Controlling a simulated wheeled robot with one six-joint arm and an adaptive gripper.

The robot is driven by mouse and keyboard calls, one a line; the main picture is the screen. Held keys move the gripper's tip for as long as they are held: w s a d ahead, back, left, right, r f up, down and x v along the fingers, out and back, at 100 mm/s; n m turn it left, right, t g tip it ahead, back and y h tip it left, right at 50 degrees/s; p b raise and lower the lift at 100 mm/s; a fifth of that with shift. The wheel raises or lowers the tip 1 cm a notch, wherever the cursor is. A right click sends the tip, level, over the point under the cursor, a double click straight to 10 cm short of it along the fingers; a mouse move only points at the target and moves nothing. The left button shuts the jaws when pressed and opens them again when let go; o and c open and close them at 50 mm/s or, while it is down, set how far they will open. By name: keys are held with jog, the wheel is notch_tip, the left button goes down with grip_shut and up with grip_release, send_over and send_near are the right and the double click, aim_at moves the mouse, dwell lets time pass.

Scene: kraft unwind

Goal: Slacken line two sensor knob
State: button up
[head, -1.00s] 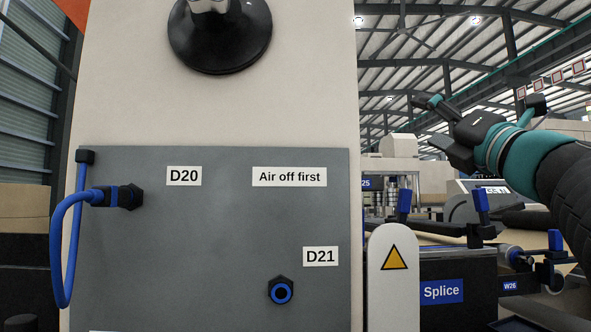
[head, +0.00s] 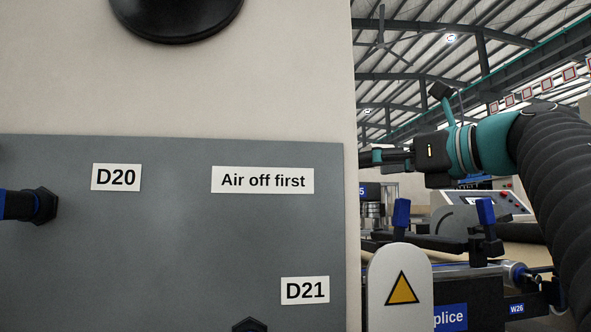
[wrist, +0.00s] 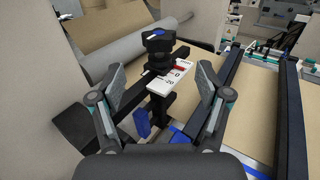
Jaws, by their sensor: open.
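A black knob (wrist: 158,44) with a blue top mark stands on a post in the upper middle of the wrist view. A white scale plate (wrist: 170,82) with a red mark and the figures 0 and 20 sits just below it. No line number is readable there. My gripper (wrist: 160,92) is open and empty, its two fingers left and right of the post in the picture; the knob looks beyond the fingertips, apart from them. In the head view my gripper (head: 368,160) points left, its tips beside the edge of the pale cabinet; the knob cannot be made out there.
A grey panel (head: 180,240) labelled D20, D21 and "Air off first" fills the left of the head view. A white guard with a warning triangle (head: 401,300) and blue-handled clamps (head: 401,212) stand below my arm. Brown paper (wrist: 255,95) and a dark rail (wrist: 288,120) lie at right.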

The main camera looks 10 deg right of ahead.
jog(key=p+x, duration=0.1)
jog(key=x, duration=0.8)
jog(key=shift+w+a, duration=0.2)
jog(key=shift+a, duration=0.05)
jog(key=c, duration=1.2)
